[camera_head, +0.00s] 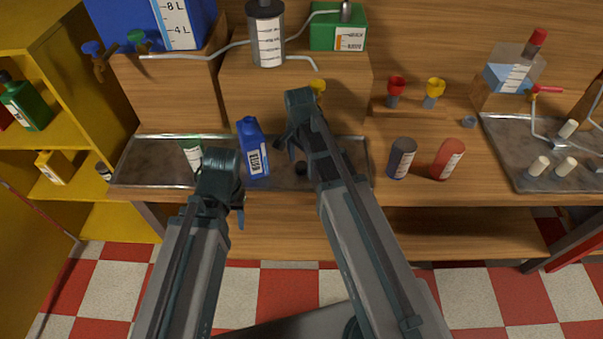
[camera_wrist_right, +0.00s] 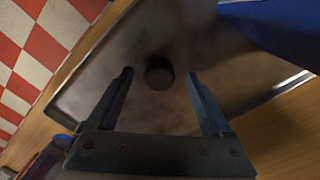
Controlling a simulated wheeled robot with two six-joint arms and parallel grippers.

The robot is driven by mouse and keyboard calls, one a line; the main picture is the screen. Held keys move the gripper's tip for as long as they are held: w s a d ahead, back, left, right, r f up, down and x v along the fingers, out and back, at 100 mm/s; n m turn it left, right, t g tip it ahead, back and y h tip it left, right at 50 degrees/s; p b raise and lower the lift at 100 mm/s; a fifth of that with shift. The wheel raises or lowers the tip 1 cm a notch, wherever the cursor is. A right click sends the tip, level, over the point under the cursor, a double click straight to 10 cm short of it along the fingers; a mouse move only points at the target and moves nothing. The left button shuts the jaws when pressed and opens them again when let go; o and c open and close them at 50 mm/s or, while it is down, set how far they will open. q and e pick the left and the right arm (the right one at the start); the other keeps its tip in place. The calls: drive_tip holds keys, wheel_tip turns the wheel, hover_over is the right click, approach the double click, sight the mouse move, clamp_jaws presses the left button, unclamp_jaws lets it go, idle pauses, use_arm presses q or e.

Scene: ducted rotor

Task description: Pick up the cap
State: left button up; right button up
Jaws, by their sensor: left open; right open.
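A small dark round cap (camera_head: 301,169) lies on the metal tray (camera_head: 140,165) at the front of the bench. In the right wrist view the cap (camera_wrist_right: 159,73) sits midway between the fingertips, with a gap on each side. My right gripper (camera_head: 290,143) is open and empty above the tray, pointing down by the cap. Its two fingers (camera_wrist_right: 158,80) show clearly apart in the wrist view. My left gripper (camera_head: 239,208) is open and empty in front of the bench edge, left of the right arm. Its fingertips are partly hidden.
A blue bottle (camera_head: 252,150) stands close left of the cap; its blue side (camera_wrist_right: 280,30) shows in the wrist view. Dark (camera_head: 402,158) and red (camera_head: 448,158) bottles stand right of the tray.

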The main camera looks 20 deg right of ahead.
drive_tip(key=shift+f, duration=0.15)
clamp_jaws()
idle(0.4)
